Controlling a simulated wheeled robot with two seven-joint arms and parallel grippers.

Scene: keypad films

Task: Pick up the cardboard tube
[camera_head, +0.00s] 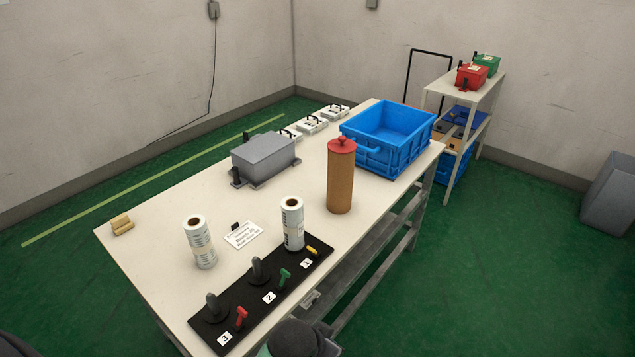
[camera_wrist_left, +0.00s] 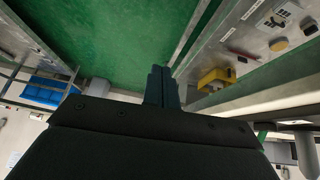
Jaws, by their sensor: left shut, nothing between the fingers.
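The cardboard tube (camera_head: 340,188) is a tall brown cylinder with a red knobbed lid (camera_head: 341,146). It stands upright on the table (camera_head: 140,262), near the right long edge and in front of the blue crate. My left gripper (camera_wrist_left: 161,72) shows in the left wrist view, with its dark fingers together and nothing between them, over green floor. The tube is not seen in that view, and the gripper is apart from it. My right gripper is not in view.
A black board (camera_head: 262,295) with pegs and coloured keys lies in front of the tube. One white roll (camera_head: 293,226) stands on it, another (camera_head: 200,243) beside it. A grey box (camera_head: 264,158) and a blue crate (camera_head: 380,165) stand farther back. Bare tabletop lies left of the tube.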

